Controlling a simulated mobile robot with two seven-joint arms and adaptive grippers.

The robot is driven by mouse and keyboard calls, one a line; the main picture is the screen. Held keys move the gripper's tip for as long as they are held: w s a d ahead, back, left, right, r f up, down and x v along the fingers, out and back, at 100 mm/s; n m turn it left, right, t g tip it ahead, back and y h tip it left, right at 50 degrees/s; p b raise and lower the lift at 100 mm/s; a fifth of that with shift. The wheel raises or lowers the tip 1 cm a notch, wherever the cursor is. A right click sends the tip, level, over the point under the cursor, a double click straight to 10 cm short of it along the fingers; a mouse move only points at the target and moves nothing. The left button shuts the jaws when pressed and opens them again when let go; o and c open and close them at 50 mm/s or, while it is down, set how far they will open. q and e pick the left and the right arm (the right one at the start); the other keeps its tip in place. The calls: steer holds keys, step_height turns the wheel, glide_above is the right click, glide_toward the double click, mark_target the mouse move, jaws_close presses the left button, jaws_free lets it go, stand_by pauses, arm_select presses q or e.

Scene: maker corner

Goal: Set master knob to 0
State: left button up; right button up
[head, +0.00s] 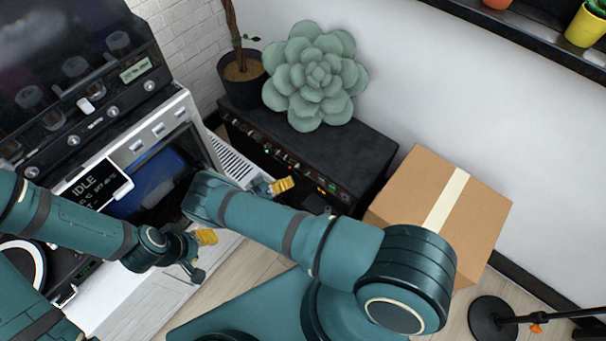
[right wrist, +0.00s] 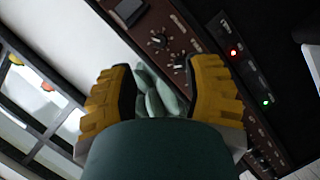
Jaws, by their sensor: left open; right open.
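The black amplifier (head: 338,147) stands by the wall, its front control panel (head: 262,148) partly hidden behind my right arm. In the right wrist view the brown panel shows dark pointer knobs, one upper knob (right wrist: 159,40) and one lower knob (right wrist: 180,64). The labels are too small to read, so I cannot tell which is the master knob. My right gripper (head: 283,185) is at the amplifier's front; its yellow fingers are open and empty in the right wrist view (right wrist: 164,95), just beside the knobs. My left gripper (head: 203,250) is open and empty, well away from the amplifier.
A white machine with a screen (head: 150,181) is at left. A stand base (head: 492,319) is at lower right.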

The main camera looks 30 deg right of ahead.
mark_target(304, 174)
steer(key=x, duration=0.7)
steer(key=shift+d+f+b, duration=0.1)
steer(key=shift+d+b, duration=0.2)
steer(key=shift+d, duration=0.1)
jaws_close()
